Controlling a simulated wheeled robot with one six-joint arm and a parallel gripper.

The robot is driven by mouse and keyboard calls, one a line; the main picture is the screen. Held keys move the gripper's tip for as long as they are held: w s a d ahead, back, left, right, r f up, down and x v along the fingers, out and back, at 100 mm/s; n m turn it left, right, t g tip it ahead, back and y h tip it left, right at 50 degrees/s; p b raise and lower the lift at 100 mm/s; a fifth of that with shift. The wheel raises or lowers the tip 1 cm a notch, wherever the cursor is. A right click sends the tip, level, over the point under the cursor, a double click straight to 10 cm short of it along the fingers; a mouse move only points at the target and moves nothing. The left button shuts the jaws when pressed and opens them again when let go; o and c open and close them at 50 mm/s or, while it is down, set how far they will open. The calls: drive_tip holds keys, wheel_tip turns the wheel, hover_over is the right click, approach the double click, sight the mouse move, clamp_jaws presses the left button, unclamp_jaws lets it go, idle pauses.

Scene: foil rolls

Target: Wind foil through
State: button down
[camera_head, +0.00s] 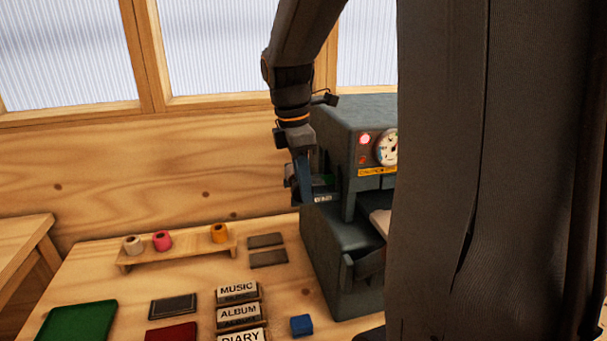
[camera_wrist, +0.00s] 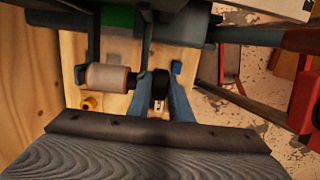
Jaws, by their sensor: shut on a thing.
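The grey-green machine (camera_head: 345,225) stands on the bench, with a lit red lamp and a dial on its front. My gripper (camera_head: 301,185) is at its left side, pointing down. In the wrist view the two blue fingers of my gripper (camera_wrist: 160,100) are shut on a dark round knob (camera_wrist: 159,86). A cream roll (camera_wrist: 107,77) lies sideways between dark brackets just left of the knob. A green strip (camera_wrist: 118,16) shows above it. I cannot tell whether any foil runs through the machine.
A wooden rack (camera_head: 180,252) holds cream, pink and orange rolls. Dark plates, MUSIC, ALBUM and DIARY blocks (camera_head: 240,312), a blue block (camera_head: 302,325) and a green book (camera_head: 78,320) lie on the bench. My own body hides the machine's right side.

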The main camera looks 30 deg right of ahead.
drive_tip(key=shift+s+d+t+y+p, duration=0.1)
drive_tip(key=shift+d+t+y+p, duration=0.1)
drive_tip(key=shift+y+p, duration=0.45)
drive_tip(key=shift+d+t+y+p, duration=0.1)
drive_tip(key=shift+t+y+p, duration=0.1)
drive_tip(key=shift+y+p, duration=0.45)
drive_tip(key=c, duration=1.6)
unclamp_jaws()
drive_tip(key=shift+a, duration=0.1)
drive_tip(key=shift+s+d+r+b, duration=0.15)
drive_tip(key=shift+r+b, duration=0.25)
drive_tip(key=shift+r, duration=0.9)
drive_tip(key=shift+w+d+r+b, duration=0.15)
drive_tip(key=shift+r+b, duration=0.25)
drive_tip(key=shift+r, duration=0.85)
drive_tip(key=shift+s+d+r+b, duration=0.15)
drive_tip(key=shift+r+b, duration=0.25)
drive_tip(key=shift+r, duration=0.9)
